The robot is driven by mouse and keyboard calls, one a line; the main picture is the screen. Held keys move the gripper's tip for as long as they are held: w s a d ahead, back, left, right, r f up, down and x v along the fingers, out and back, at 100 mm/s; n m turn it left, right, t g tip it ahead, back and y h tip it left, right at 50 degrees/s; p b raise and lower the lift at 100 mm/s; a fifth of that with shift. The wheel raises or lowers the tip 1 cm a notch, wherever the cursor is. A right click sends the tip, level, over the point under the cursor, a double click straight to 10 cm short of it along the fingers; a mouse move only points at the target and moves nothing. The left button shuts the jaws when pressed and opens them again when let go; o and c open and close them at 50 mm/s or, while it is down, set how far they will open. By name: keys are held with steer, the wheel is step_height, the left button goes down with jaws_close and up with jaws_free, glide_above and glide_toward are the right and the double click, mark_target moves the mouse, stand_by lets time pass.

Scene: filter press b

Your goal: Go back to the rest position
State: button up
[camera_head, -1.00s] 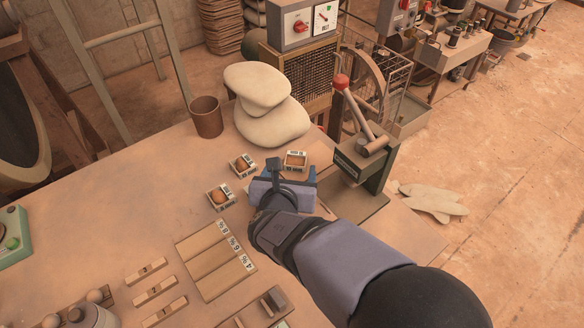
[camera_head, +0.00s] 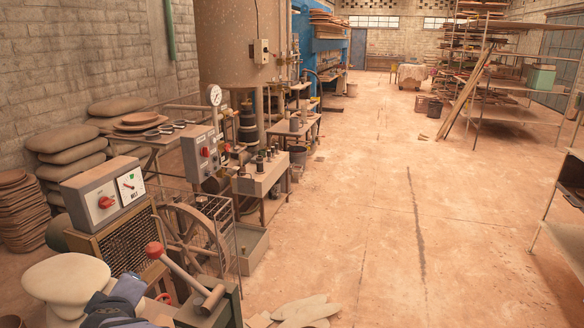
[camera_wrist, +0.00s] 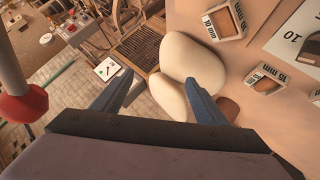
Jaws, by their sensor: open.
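My gripper shows at the lower left of the head view (camera_head: 128,290), in front of the pale sacks and left of the lever press. In the wrist view its two blue fingers stand wide apart, with nothing held between the fingertips (camera_wrist: 160,92). Stacked pale sacks (camera_wrist: 192,62) lie beyond the fingers. Small labelled boxes lie on the table to the right: one marked 10 mm (camera_wrist: 226,22) and one marked 15 mm (camera_wrist: 264,80). Most of the table is outside the head view.
The lever press (camera_head: 205,300) with its red knob (camera_head: 154,250) stands close beside my gripper; the knob also shows at the left of the wrist view (camera_wrist: 22,103). A control box (camera_head: 104,195) stands behind. Open floor (camera_head: 380,220) lies to the right.

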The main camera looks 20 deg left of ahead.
steer(key=w+a+r+m+y, duration=0.15)
steer(key=w+r+m, duration=0.25)
steer(key=r+m, duration=0.5)
steer(key=w+a+r+m+y, duration=0.1)
steer(key=w+r+m+y, duration=0.1)
steer(key=w+r+m, duration=0.55)
steer(key=w+d+f+m+h+p, duration=0.1)
steer(key=w+d+f+h+p, duration=0.2)
steer(key=d, duration=0.6)
steer(key=w+d+f+m+h+p, duration=0.1)
steer(key=w+d+f+h, duration=0.3)
steer(key=d, duration=0.6)
steer(key=w+d+f+m+p, duration=0.15)
steer(key=w+d, duration=0.25)
steer(key=d, duration=0.5)
steer(key=s+d+f+g+h+p, duration=0.1)
steer(key=s+d+f+h+p, duration=0.2)
steer(key=d, duration=1)
steer(key=s+d+f+g+h+p, duration=0.2)
steer(key=s+d+f, duration=0.2)
steer(key=d, duration=0.9)
steer(key=s+d+f+g+p, duration=0.2)
steer(key=s+d, duration=0.4)
steer(key=s, duration=0.3)
steer(key=s+d+f+n+g+p, duration=0.1)
steer(key=s+d+f+g, duration=0.1)
steer(key=s+d, duration=0.4)
steer(key=s, duration=0.3)
steer(key=shift+s+f+p, duration=0.25)
steer(key=shift+s+p, duration=0.15)
